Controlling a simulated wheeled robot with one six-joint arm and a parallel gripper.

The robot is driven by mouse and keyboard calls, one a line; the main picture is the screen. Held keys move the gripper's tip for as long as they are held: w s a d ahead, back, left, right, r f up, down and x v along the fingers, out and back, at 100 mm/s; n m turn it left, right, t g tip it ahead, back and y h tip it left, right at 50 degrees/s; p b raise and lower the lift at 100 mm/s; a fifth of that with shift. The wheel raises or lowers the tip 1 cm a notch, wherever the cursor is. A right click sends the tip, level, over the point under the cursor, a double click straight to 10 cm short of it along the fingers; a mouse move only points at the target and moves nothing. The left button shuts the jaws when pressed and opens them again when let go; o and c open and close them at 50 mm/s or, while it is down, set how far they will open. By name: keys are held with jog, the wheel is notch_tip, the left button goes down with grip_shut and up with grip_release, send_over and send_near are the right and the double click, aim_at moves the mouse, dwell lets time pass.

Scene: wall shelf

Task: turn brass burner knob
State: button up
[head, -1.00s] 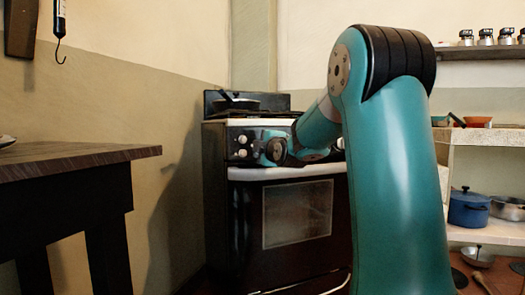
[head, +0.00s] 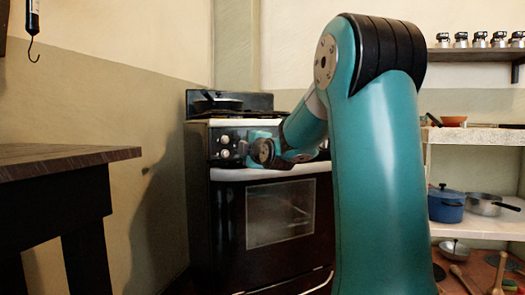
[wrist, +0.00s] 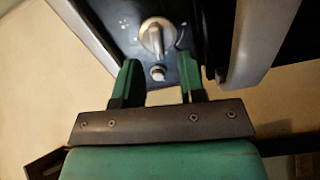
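The stove (head: 230,215) stands against the back wall, dark with a white top edge. Two pale round knobs, an upper one (head: 224,139) and a lower one (head: 225,153), show at the left of its front panel. In the wrist view a silvery-cream knob (wrist: 155,38) sits on the dark panel, with a small round button (wrist: 157,72) below it. No knob looks clearly brass. My gripper (wrist: 160,75) is open and empty, its two green fingers apart, pointing at the panel just short of the knob. In the head view my wrist hides the panel right of the knobs.
A dark table (head: 70,160) stands at the left front. A pan (head: 217,103) sits on the stove top. At right are shelves with a blue pot (head: 446,205) and a metal pan (head: 484,204). A pale bar (wrist: 258,40) stands out beside the panel.

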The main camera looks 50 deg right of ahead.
jog(key=v, duration=1.5)
jog(key=shift+p, duration=0.45)
grip_shut()
dwell(0.6)
